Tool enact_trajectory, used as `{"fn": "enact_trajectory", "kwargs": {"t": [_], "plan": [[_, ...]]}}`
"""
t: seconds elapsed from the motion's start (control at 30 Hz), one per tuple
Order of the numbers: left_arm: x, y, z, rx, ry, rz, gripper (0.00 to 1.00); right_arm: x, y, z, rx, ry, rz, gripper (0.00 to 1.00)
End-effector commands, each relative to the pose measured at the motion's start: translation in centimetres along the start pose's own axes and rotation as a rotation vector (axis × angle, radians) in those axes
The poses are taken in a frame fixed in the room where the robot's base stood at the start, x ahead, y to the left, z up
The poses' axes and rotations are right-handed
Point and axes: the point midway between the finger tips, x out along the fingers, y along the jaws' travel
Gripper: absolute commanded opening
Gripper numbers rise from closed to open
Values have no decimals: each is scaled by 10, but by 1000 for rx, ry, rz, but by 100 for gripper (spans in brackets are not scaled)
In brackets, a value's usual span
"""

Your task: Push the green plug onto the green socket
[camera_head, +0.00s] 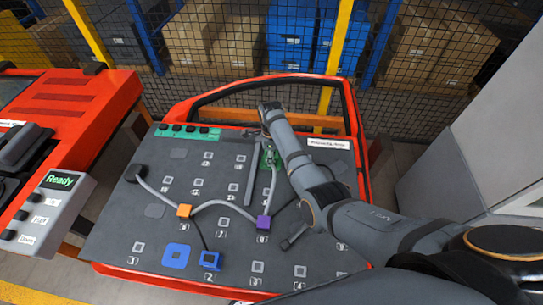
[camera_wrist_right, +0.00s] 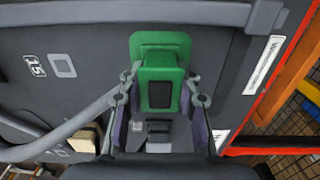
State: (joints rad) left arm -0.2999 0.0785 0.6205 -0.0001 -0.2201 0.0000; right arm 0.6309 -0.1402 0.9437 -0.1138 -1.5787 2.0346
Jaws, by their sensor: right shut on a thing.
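The green plug (camera_wrist_right: 160,92) is a green block with a dark face, between the two fingers of my right gripper (camera_head: 268,148) in the right wrist view. My right gripper is shut on it. The green socket (camera_wrist_right: 160,40) shows as a green plate right behind the plug, lined up with it; I cannot tell whether they touch or a small gap is left. In the head view the green plug and socket form one small green patch (camera_head: 268,160) at the upper right of the door panel, partly hidden by my gripper. My left gripper is not in view.
A grey cable (camera_head: 230,204) crosses the dark door panel (camera_head: 130,225), with an orange clip (camera_head: 184,211) and a purple one (camera_head: 263,222). A blue plug (camera_head: 210,260) lies beside a blue square socket (camera_head: 175,256). A control box (camera_head: 45,213) reads "Ready" at left.

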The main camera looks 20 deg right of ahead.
Motion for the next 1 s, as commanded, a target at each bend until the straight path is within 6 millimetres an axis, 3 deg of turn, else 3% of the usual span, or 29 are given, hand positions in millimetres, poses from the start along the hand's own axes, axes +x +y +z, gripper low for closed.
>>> {"fn": "enact_trajectory", "kwargs": {"t": [0.3,0.33,0.5,0.83,1.0], "plan": [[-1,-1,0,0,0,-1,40,2,1,0,0,0,3,0],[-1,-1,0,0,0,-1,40,2,1,0,0,0,3,36],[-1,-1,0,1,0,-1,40,2,1,0,0,0,2,59],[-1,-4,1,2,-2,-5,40,-1,0,0,0,0,1,59],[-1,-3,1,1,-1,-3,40,-28,0,1,0,-2,-3,59]]}}
